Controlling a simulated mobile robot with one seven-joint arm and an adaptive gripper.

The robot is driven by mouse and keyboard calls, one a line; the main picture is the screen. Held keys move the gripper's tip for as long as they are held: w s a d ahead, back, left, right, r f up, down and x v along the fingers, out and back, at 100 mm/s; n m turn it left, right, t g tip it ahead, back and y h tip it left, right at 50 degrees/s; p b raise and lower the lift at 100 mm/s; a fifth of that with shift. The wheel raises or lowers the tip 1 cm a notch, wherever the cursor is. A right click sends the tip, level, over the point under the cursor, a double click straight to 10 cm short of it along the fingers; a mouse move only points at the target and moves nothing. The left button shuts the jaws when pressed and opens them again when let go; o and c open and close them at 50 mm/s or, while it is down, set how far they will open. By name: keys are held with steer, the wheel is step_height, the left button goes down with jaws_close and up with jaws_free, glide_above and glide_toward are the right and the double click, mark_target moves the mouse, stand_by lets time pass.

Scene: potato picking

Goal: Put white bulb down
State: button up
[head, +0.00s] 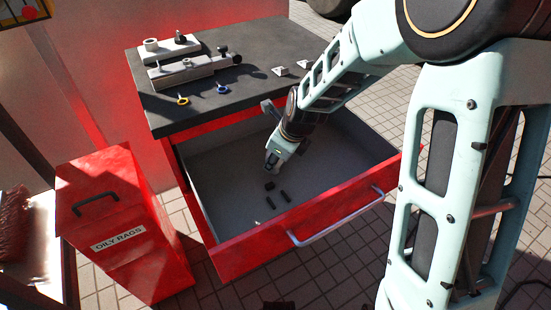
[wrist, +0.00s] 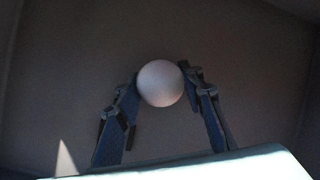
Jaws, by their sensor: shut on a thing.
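The white bulb (wrist: 160,83) shows in the wrist view as a pale round ball between the fingertips. My gripper (wrist: 161,90) is shut on it, with one finger on each side. In the head view my gripper (head: 272,175) points down inside the open drawer (head: 215,200) of a red cabinet. The bulb cannot be made out in the head view. Whether it touches the drawer floor, I cannot tell.
Several small dark pieces (head: 271,202) lie on the drawer floor near my gripper. The dark cabinet top (head: 250,75) holds a grey vise-like tool (head: 185,72) and small parts. A red oily rags bin (head: 125,225) stands left. The drawer's front handle (head: 335,220) faces forward.

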steer(key=shift+f, duration=0.15)
steer(key=o, duration=1.1)
steer(key=shift+r, duration=0.45)
steer(key=p+v, duration=0.3)
steer(key=v, duration=0.8)
steer(key=shift+s+d+r, duration=0.15)
steer(key=shift+s+r, duration=0.05)
steer(key=shift+w+r+p, duration=0.1)
steer(key=shift+p, duration=0.2)
